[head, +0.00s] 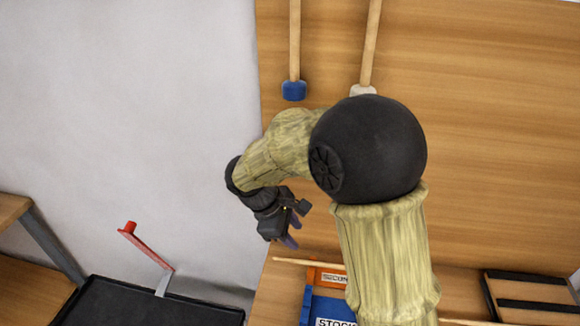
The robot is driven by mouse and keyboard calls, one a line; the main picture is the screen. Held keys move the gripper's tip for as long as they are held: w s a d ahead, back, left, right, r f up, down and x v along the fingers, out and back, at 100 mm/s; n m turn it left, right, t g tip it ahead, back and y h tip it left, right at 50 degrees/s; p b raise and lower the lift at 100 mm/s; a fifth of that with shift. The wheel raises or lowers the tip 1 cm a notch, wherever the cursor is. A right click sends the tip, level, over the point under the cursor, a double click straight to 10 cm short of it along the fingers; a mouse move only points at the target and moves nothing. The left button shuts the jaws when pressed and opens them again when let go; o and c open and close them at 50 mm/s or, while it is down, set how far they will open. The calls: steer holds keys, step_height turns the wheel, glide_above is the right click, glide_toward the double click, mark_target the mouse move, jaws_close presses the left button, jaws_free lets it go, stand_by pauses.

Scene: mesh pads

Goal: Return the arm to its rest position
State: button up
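My arm, with pale yellow-green sleeved links and a large black joint, rises from the lower right and bends over to the left in the head view. My gripper (288,243) hangs at its end, pointing down, dark with a purplish fingertip part. It is above the wooden surface's left side, up and left of the bins. Its fingers are small and partly turned away, so I cannot tell whether they are open or shut. No object is clearly visible in it.
A blue bin (306,302) and an orange bin (318,274) stand below the gripper, partly behind my arm. A black tray (150,315) with a red-handled lever (145,245) is lower left. A blue-ended stick (294,90) and white-ended stick (370,45) show above. A black-slatted rack (530,295) is right.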

steer(key=s+d+r+m+t+y+p, duration=0.1)
steer(key=s+d+m+y+p, duration=0.3)
steer(key=s+d+m, duration=0.6)
steer(key=d+r+m+y, duration=0.1)
steer(key=d+m, duration=0.3)
steer(key=m, duration=0.1)
steer(key=shift+r, duration=0.1)
stand_by(0.3)
